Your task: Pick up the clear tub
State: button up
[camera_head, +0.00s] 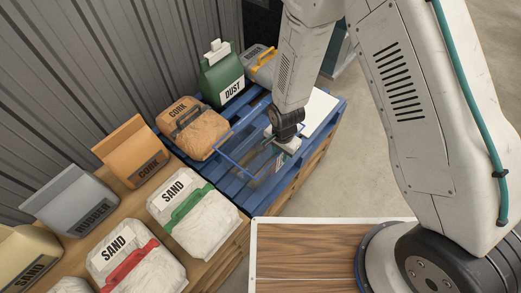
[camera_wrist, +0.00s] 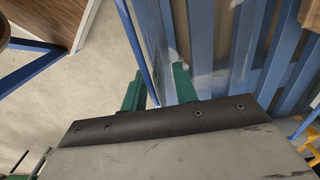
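The clear tub (camera_head: 224,156) shows in the head view as a see-through box with a thin blue rim, on the blue slatted pallet (camera_head: 257,197). My gripper (camera_head: 281,153) is at the tub's right side, pointing down. In the wrist view the blue rim (camera_wrist: 138,52) runs between the two green fingers of my gripper (camera_wrist: 158,88). The fingers are apart, with a gap on each side of the rim. The tub's clear walls are hard to make out, and my arm hides part of its right side.
A cork bag (camera_head: 200,135), a green dust bag (camera_head: 222,76) and a grey bag with a yellow handle (camera_head: 262,68) stand behind. Sand bags (camera_head: 190,212) are at the front left. A white panel (camera_head: 318,111) lies right of the tub. Open floor (camera_head: 350,165) is to the right.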

grip_shut()
dwell(1.4)
